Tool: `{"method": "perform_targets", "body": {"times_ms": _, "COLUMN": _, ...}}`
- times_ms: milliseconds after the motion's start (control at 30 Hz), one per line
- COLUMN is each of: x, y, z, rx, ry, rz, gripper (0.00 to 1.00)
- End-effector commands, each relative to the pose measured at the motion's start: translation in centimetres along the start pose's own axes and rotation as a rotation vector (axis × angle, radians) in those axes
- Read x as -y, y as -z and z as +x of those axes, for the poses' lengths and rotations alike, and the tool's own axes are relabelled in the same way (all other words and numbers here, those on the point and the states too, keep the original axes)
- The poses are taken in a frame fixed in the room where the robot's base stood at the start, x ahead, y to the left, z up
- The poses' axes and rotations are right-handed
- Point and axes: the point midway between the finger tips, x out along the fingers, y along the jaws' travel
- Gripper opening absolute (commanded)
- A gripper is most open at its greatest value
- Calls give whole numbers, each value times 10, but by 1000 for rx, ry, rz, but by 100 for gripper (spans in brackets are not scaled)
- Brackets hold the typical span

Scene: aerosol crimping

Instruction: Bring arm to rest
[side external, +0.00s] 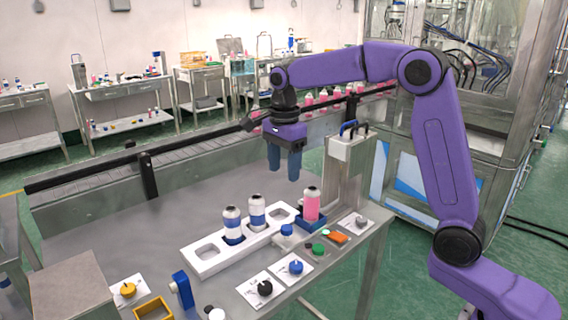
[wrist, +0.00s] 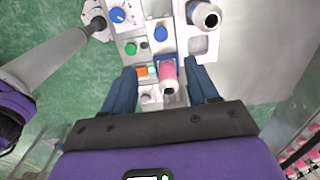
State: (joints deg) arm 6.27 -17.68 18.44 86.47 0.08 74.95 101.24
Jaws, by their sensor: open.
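My gripper (side external: 285,165) is open and empty, with its blue fingers pointing down above the grey table. It is up and behind the pink bottle (side external: 311,206), which stands in a blue holder (side external: 310,222) at the right end of the work area. In the wrist view, the open fingers of my gripper (wrist: 164,90) appear on either side of the pink bottle (wrist: 168,78), which lies well below them. My arm is bent in a high arch, clear of the table.
Two white-and-blue cans (side external: 233,225) stand in the white tray (side external: 205,262). A metal case-like fixture (side external: 346,160) with a blue handle stands right of my gripper. Cards with blue and black caps (side external: 265,288) lie in front. The table's back left is clear.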

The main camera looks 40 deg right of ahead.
Motion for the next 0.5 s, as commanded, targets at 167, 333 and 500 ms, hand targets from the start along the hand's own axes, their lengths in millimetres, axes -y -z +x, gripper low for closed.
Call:
{"method": "perform_targets", "body": {"times_ms": 167, "x": 0, "y": 0, "z": -4, "rx": 0, "ry": -1, "rz": 0, "gripper": 59}}
{"method": "perform_targets", "body": {"times_ms": 333, "x": 0, "y": 0, "z": -3, "rx": 0, "ry": -1, "rz": 0, "gripper": 59}}
{"method": "perform_targets", "body": {"times_ms": 500, "x": -6, "y": -5, "z": -3, "rx": 0, "ry": 0, "rz": -60, "gripper": 59}}
